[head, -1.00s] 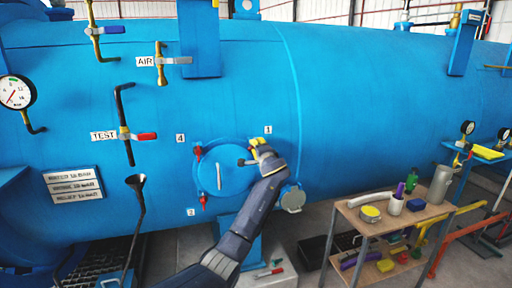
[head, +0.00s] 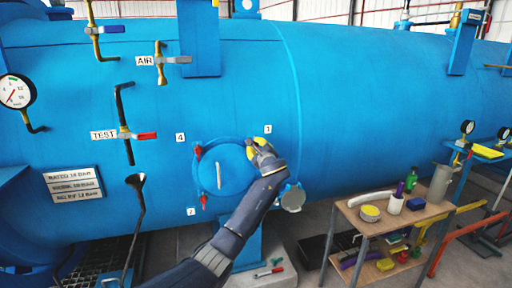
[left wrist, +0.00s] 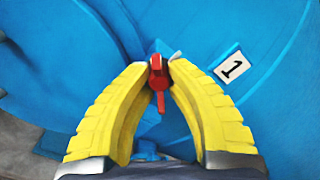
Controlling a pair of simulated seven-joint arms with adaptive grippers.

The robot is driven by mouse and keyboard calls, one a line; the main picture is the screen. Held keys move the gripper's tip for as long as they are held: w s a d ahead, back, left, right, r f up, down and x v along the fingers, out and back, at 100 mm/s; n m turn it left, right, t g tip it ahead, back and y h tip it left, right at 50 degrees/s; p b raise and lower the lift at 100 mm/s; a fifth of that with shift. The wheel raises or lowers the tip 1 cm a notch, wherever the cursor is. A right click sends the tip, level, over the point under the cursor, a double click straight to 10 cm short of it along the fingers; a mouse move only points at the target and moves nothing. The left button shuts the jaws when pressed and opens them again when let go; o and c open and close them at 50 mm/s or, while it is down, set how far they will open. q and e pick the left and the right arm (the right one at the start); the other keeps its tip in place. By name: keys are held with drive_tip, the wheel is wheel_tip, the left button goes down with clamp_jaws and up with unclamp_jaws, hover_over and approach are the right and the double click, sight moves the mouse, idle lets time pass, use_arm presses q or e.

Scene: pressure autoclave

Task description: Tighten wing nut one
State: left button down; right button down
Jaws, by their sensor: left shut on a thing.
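The round blue hatch door (head: 225,178) sits in the side of the blue vessel. Wing nut one is the red wing nut (left wrist: 157,76) beside label 1 (left wrist: 232,67) in the left wrist view. My left gripper (left wrist: 158,72) has its yellow fingertips shut on this nut. One red wing arm sticks out below the tips. In the head view my left gripper (head: 254,150) is at the upper right rim of the door and hides the nut. Other red wing nuts show near label 4 (head: 198,152) and at the lower left rim (head: 203,201). My right gripper is not in view.
A round grey flange (head: 292,198) is right of the door. A small table (head: 375,225) with bottles and a tin stands at lower right. The red-handled TEST valve (head: 146,135) is to the left.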

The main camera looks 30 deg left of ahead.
use_arm(q)
drive_tip(key=m, duration=0.4)
drive_tip(key=shift+m, duration=0.3)
drive_tip(key=shift+s+a+f+m, duration=0.1)
drive_tip(key=shift+m, duration=2.1)
drive_tip(key=c, duration=1.3)
unclamp_jaws()
drive_tip(key=v, duration=1.2)
